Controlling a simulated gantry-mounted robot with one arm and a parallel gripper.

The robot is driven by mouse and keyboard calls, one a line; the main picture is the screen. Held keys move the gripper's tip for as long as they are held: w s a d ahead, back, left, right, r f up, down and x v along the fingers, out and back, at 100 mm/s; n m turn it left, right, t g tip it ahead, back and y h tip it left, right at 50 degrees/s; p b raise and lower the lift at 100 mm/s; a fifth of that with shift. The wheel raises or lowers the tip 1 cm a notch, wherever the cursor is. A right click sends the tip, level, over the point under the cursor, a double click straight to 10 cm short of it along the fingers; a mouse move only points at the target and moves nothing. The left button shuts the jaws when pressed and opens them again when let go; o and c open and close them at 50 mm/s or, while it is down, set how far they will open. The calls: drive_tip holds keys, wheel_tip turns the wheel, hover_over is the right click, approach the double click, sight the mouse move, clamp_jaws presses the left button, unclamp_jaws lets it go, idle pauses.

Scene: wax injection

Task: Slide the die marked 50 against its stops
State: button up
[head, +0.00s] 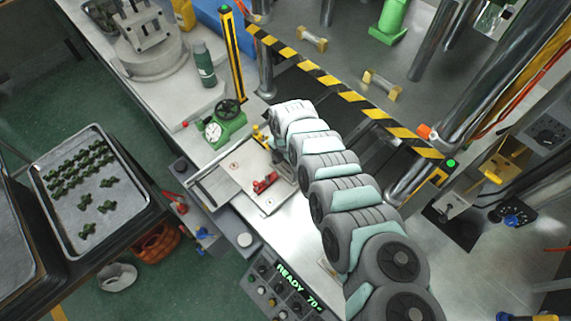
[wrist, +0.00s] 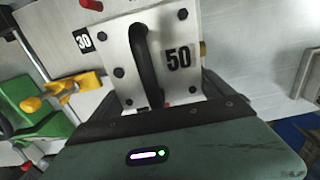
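The die marked 50 (wrist: 178,85) is a pale metal block with dark bolts and a black arched handle (wrist: 146,62). It fills the middle of the wrist view, close in front of my gripper (wrist: 158,125). The gripper's dark green-grey body covers the bottom of that view, near the handle's lower end. In the head view my arm reaches over the bench and hides the die marked 50 and the gripper's tips. The stops cannot be made out.
A pale plate with a red handle (head: 265,182) lies left of my arm. A green dial gauge (head: 222,127) and a green bottle (head: 203,64) stand behind it. A yellow-black striped bar (head: 340,90) crosses behind the arm.

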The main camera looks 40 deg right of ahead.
drive_tip(key=c, duration=1.5)
drive_tip(key=shift+w+b, duration=0.6)
drive_tip(key=shift+b, duration=0.35)
drive_tip(key=shift+c, duration=0.2)
drive_tip(key=shift+d+b, duration=0.7)
idle(0.5)
drive_tip(key=o, duration=1.8)
wheel_tip(320, 180, up, 10)
drive_tip(key=shift+d+r, duration=0.1)
drive_tip(key=shift+r, duration=0.3)
